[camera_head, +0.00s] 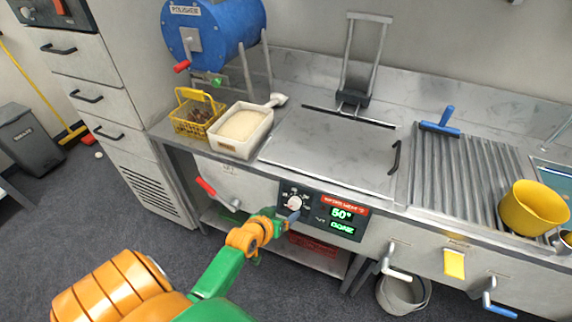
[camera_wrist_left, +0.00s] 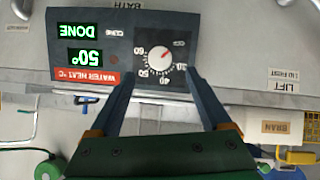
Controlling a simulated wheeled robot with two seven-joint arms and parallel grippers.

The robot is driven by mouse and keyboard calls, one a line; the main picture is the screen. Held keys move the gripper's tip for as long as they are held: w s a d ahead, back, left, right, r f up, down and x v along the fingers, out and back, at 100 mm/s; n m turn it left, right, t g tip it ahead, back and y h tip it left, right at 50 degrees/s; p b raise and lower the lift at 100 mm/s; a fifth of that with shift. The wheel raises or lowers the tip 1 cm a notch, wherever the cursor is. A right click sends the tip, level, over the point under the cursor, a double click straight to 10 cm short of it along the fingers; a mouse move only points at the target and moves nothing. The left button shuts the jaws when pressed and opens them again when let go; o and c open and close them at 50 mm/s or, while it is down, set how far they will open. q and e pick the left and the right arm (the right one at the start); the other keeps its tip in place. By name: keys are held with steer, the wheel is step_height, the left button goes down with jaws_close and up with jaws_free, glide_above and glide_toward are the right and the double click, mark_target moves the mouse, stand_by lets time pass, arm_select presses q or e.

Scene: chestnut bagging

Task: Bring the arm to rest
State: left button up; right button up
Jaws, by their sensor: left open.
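My left arm comes in from the lower left in the head view, in orange and green. Its gripper (camera_head: 292,209) is at the front panel of the steel counter, by the round white dial (camera_head: 294,202). In the left wrist view the gripper (camera_wrist_left: 160,79) has its two dark fingers apart, with the dial (camera_wrist_left: 162,60) showing between and beyond the tips and nothing held. I cannot tell whether a finger touches the panel. The water heat display (camera_wrist_left: 88,57) shows 50° and DONE in green. My right gripper is not in view.
On the counter stand a yellow basket (camera_head: 187,126) with dark contents, a white tub (camera_head: 232,149) of pale material, and a yellow bowl (camera_head: 530,208). A blue polisher (camera_head: 215,30) is behind. A red-handled lever (camera_head: 208,188) and several other handles stick out in front. A grey bucket (camera_head: 402,296) stands below.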

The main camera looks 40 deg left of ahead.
arm_select(q)
steer(key=s+d+f+m+g+h, duration=0.1)
steer(key=s+d+f+m+g, duration=0.2)
steer(key=s+f, duration=0.7)
steer(key=s+d+f+m+g, duration=0.1)
steer(key=s+d+f+g, duration=0.3)
steer(key=s+f, duration=0.5)
steer(key=s+d+f+m+g, duration=0.1)
steer(key=s+f, duration=0.1)
steer(key=s, duration=0.5)
steer(key=s+d+f+m+g, duration=0.1)
steer(key=s+f, duration=0.1)
steer(key=s, duration=0.5)
steer(key=shift+s+d+f+m+g+h, duration=0.15)
steer(key=shift+d+f+m+g+h, duration=0.15)
steer(key=shift+d+g, duration=0.1)
steer(key=shift+c, duration=0.2)
